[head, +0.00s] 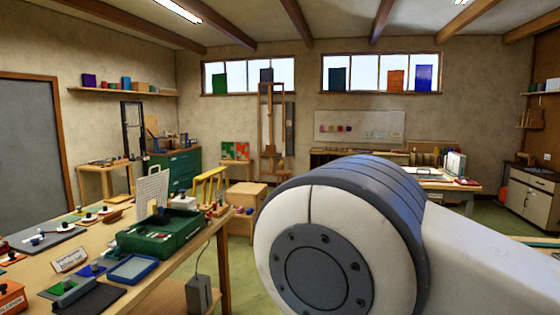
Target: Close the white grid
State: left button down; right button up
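The white grid (152,190) is a small perforated panel on the workbench at the left. It stands raised, nearly upright, at the back left of a green box (160,249). The box's top looks open, with small items inside. Neither of my grippers shows in the head view. A large white and grey link of my own arm fills the lower right, and its gripper is out of the picture.
The wooden workbench (142,284) also holds a blue-rimmed tray (132,268), a small sign (69,261), colored glass pieces and several knobbed tools. A yellow rack (209,187) stands behind the green box. Green floor (236,270) is free right of the bench.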

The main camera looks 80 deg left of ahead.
aim_at(149, 180)
jog(key=u, duration=2.8)
jog(key=i, duration=3)
jog(key=u, duration=0.5)
